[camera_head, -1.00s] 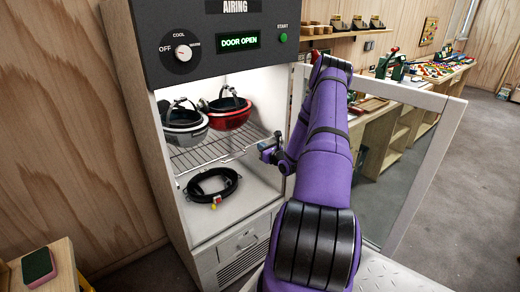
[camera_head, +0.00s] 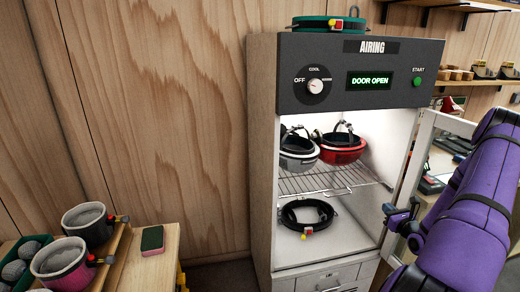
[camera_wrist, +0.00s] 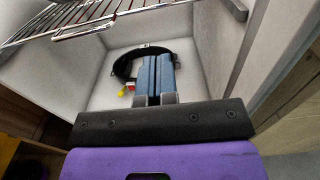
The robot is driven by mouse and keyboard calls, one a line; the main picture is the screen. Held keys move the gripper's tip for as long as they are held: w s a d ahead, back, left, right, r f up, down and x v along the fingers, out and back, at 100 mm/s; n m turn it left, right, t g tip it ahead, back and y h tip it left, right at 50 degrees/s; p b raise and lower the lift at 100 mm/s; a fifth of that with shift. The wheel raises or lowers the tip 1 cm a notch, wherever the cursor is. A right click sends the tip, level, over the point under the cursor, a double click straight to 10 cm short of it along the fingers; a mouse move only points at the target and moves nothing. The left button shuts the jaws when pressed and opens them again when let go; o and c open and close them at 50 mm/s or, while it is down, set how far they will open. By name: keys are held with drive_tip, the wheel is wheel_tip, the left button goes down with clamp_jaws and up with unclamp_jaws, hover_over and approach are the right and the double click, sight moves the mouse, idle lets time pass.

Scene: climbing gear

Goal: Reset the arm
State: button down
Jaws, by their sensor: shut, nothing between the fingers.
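My purple arm reaches in from the right in the head view. My gripper (camera_head: 394,214) is at the right side of the airing cabinet's opening, by the open door (camera_head: 404,190). In the wrist view my gripper (camera_wrist: 153,60) has its blue fingers together with nothing between them. They point into the cabinet's lower space and overlap the view of a black ring-shaped strap (camera_head: 307,227). The strap also shows in the wrist view (camera_wrist: 122,66), lying on the cabinet floor, apart from my gripper as seen in the head view.
A grey helmet (camera_head: 297,161) and a red helmet (camera_head: 343,157) sit on the wire rack (camera_head: 310,184). The cabinet (camera_head: 262,160) reads DOOR OPEN. A green ring (camera_head: 331,24) lies on its top.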

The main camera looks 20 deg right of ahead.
drive_tip(key=w+a+r+n+g+y, duration=0.25)
drive_tip(key=a+r+n+y, duration=0.2)
drive_tip(key=a+r, duration=0.25)
drive_tip(key=w+a+r+n+g+y, duration=0.1)
drive_tip(key=w+a+r+n+y, duration=0.35)
drive_tip(key=a+r, duration=0.25)
drive_tip(key=w+a+r+n+g+y, duration=0.1)
drive_tip(key=w+a+r+n+y, duration=0.25)
drive_tip(key=a+r+n, duration=0.3)
drive_tip(key=s+a+r+n+g+y, duration=0.2)
drive_tip(key=a+r+n+g, duration=0.35)
drive_tip(key=a, duration=0.55)
drive_tip(key=s+a+r+n+g+h, duration=0.1)
drive_tip(key=s+a+r+n+g, duration=0.25)
drive_tip(key=s+a, duration=0.2)
drive_tip(key=s+a+r+n+g+h, duration=0.2)
drive_tip(key=s+a+r+n, duration=0.25)
drive_tip(key=a, duration=0.25)
drive_tip(key=s+a+r+n+t+h, duration=0.1)
drive_tip(key=s+a+r+n+h, duration=0.1)
drive_tip(key=s, duration=0.5)
drive_tip(key=s+a+r+n+t+h, duration=0.1)
drive_tip(key=s+r+n+t+h, duration=0.1)
drive_tip(key=s+r+n+h, duration=0.3)
drive_tip(key=shift+s+a+r+n, duration=0.35)
drive_tip(key=shift+s+r+n, duration=0.15)
drive_tip(key=shift+s+n, duration=1.05)
drive_tip(key=shift+s+m+h, duration=0.25)
drive_tip(key=shift+s, duration=0.05)
